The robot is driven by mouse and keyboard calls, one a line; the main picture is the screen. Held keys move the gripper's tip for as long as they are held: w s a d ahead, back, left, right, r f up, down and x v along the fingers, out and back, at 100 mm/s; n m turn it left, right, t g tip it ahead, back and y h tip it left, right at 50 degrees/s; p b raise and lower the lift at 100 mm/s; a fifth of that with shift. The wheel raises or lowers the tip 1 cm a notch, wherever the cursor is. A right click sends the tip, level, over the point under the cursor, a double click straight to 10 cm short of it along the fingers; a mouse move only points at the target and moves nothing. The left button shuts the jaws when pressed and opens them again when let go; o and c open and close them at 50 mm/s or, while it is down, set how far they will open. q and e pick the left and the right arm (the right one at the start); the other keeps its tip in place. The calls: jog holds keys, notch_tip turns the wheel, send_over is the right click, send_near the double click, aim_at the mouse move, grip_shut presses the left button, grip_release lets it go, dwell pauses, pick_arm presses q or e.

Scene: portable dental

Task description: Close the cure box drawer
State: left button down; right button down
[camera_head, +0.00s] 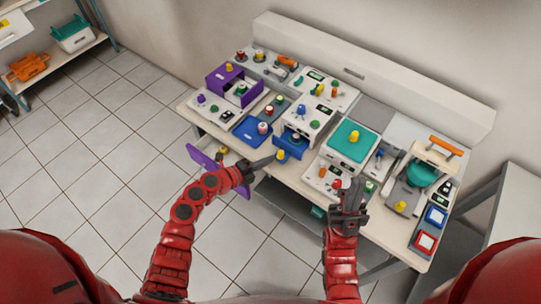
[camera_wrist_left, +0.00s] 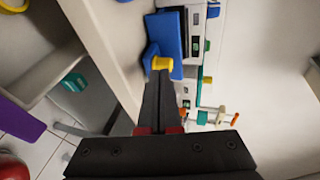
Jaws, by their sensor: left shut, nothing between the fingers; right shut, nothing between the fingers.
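A white box (camera_head: 316,112) with coloured knobs on top stands mid-table. Its blue drawer (camera_head: 291,140) sticks out at the front and has a yellow knob (camera_head: 281,155). I take this as the cure box drawer; no label is readable. My left gripper (camera_head: 272,160) is shut and empty, its fingertips at the yellow knob. In the left wrist view the blue drawer (camera_wrist_left: 170,32) and knob (camera_wrist_left: 163,63) are just beyond the fingertips (camera_wrist_left: 158,76); I cannot tell if they touch. My right gripper (camera_head: 354,186) is shut and empty, over the table's front edge.
A purple-framed box with an open drawer (camera_head: 241,91) and a blue tray (camera_head: 251,130) are to the left. A teal-topped box (camera_head: 349,141) stands to the right. A purple panel (camera_head: 204,157) juts out below the table front. Small devices crowd the tabletop; the floor at left is clear.

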aim_at(284, 146)
pick_arm(q)
jog(key=shift+w+d, duration=0.45)
jog(key=shift+d, duration=0.15)
jog(key=w+d, duration=0.1)
jog(key=w, duration=0.1)
jog(key=w+d, duration=0.2)
jog(key=shift+w+d+b, duration=0.1)
jog(key=shift+w+b, duration=0.1)
jog(key=shift+b, duration=0.2)
jog(key=shift+w, duration=0.1)
jog(key=shift+r, duration=0.1)
